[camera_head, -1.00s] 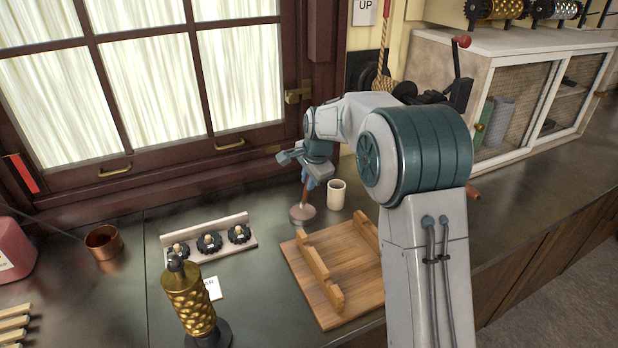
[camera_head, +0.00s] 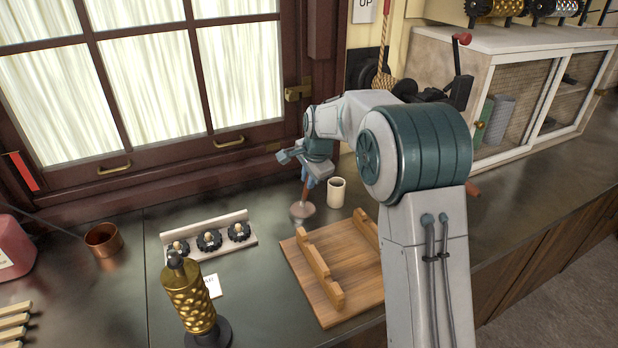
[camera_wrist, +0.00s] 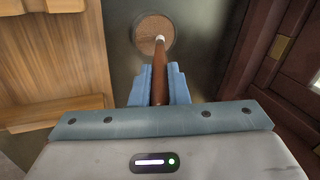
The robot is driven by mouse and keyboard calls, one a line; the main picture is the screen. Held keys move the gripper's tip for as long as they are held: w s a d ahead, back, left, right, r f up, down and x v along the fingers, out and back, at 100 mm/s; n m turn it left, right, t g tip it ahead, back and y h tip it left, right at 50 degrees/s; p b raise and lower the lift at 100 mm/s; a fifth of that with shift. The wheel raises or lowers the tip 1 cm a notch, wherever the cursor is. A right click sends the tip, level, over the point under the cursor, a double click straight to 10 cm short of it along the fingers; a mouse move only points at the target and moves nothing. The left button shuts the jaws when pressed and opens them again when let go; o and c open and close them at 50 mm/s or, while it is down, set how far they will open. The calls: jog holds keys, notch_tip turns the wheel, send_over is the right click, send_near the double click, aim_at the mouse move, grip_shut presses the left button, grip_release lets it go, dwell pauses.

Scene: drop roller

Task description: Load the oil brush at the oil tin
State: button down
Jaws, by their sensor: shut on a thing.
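My gripper (camera_head: 307,182) is shut on the brown wooden handle of the oil brush (camera_head: 304,192). In the wrist view the handle (camera_wrist: 160,75) stands between the blue fingers (camera_wrist: 153,88), with a pale band at its far end. The brush points down at a small round metal oil tin (camera_head: 302,212) on the dark counter. In the wrist view the tin (camera_wrist: 143,36) has a brownish inside, and the brush end overlaps it. I cannot tell how deep the brush end is.
A cream cup (camera_head: 336,192) stands right of the tin. A wooden board with notched rails (camera_head: 305,290) lies in front. A rack of dark toothed wheels (camera_head: 250,243), an upright brass roller (camera_head: 190,300) and a copper pot (camera_head: 103,240) are to the left. The window wall is behind.

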jog(key=shift+f, duration=0.4)
dwell(1.0)
jog(key=shift+r, duration=0.1)
jog(key=shift+r+p, duration=2.35)
jog(key=shift+r, duration=1.15)
jog(key=shift+f, duration=0.1)
